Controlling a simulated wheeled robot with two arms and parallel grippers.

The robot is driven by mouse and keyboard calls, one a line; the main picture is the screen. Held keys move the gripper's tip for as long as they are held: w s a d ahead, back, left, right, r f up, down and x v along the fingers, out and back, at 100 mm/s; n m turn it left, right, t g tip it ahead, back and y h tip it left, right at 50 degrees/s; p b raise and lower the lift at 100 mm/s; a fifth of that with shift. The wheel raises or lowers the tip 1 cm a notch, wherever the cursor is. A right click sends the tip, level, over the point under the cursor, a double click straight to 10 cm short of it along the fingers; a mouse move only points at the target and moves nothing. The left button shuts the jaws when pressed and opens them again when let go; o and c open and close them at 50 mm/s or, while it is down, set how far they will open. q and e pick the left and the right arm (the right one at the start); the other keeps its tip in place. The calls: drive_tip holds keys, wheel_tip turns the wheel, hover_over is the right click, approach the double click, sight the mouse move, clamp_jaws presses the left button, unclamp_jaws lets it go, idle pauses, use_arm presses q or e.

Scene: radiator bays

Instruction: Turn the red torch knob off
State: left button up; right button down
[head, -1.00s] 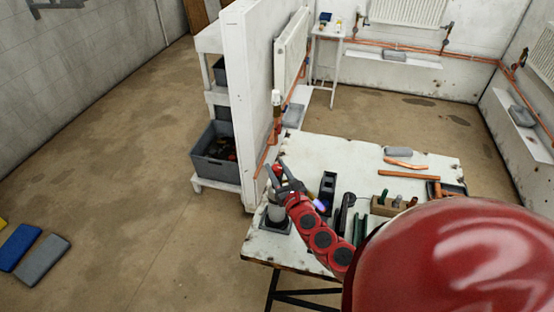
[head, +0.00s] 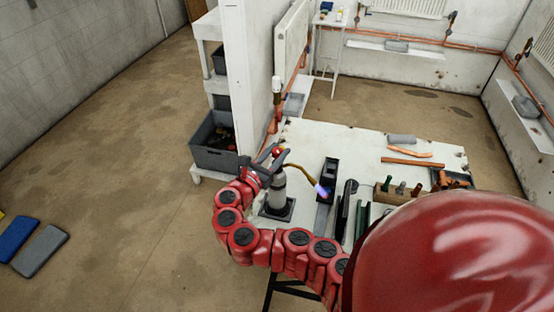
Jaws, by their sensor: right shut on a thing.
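The torch (head: 278,191) stands upright on a dark square base at the near left of the white workbench. Its brass neck (head: 300,169) bends right and down to a nozzle with a blue-violet flame (head: 321,190). The small red knob (head: 276,151) is at the top of the torch. My right gripper (head: 274,155) is at the torch's top, its fingers closed around the knob and partly hiding it. My left gripper does not show.
A black holder (head: 330,179) stands right of the flame. A wooden block with tools (head: 402,192), copper pipes (head: 412,162) and a grey roll (head: 401,140) lie farther right and back. A white partition (head: 253,75) rises behind the bench's left end.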

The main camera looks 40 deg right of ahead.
drive_tip(key=shift+f+m+g+h+b, duration=0.15)
drive_tip(key=shift+m+g+h+b, duration=0.2)
drive_tip(key=shift+m+g+b, duration=0.9)
drive_tip(key=shift+f+m+g+h+b, duration=0.1)
drive_tip(key=shift+m+g+h+b, duration=0.4)
drive_tip(key=shift+g, duration=1.25)
drive_tip(key=shift+m+g+b, duration=0.55)
drive_tip(key=shift+m+g, duration=0.2)
drive_tip(key=shift+g, duration=0.05)
drive_tip(key=shift+r+g, duration=0.25)
drive_tip(key=shift+g, duration=0.05)
drive_tip(key=shift+c, duration=2.4)
unclamp_jaws()
drive_tip(key=w+a+b, duration=0.1)
drive_tip(key=a+b, duration=0.3)
drive_tip(key=a, duration=1.3)
drive_tip(key=shift+w+a, duration=0.15)
